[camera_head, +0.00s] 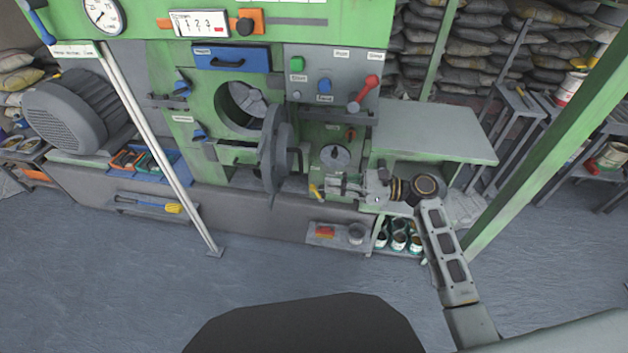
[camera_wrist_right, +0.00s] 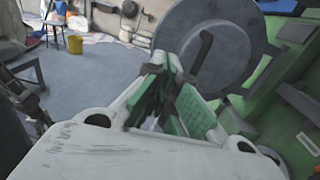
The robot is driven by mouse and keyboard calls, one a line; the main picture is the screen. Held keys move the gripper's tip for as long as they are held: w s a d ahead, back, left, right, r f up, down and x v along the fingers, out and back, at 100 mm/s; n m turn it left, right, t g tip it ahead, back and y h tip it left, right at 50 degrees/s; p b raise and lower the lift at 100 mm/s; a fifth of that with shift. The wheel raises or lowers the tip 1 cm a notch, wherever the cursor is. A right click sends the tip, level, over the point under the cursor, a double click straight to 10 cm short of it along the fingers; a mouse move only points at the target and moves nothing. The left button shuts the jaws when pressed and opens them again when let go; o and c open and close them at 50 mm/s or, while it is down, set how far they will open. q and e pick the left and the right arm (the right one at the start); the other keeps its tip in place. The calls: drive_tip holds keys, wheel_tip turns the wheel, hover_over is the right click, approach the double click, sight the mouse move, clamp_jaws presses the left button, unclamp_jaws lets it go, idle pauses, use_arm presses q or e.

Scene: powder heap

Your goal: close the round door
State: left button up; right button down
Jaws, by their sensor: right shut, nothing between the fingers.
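The round door (camera_head: 272,150) is a grey disc standing open, seen nearly edge-on in the head view. It is swung out from the round opening (camera_head: 245,104) in the green machine, and some grey lumps show inside. In the right wrist view the round door (camera_wrist_right: 190,45) shows its broad face with a dark bent handle (camera_wrist_right: 200,55). My right gripper (camera_head: 335,187) is shut and empty, to the right of the door in the head view. In the wrist view its green-padded fingers (camera_wrist_right: 165,95) point toward the door; whether they touch it I cannot tell. My left gripper does not show.
A round dial (camera_head: 335,156) is behind my right gripper.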

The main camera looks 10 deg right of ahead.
sight(273, 178)
drive_tip(key=shift+x, duration=6.75)
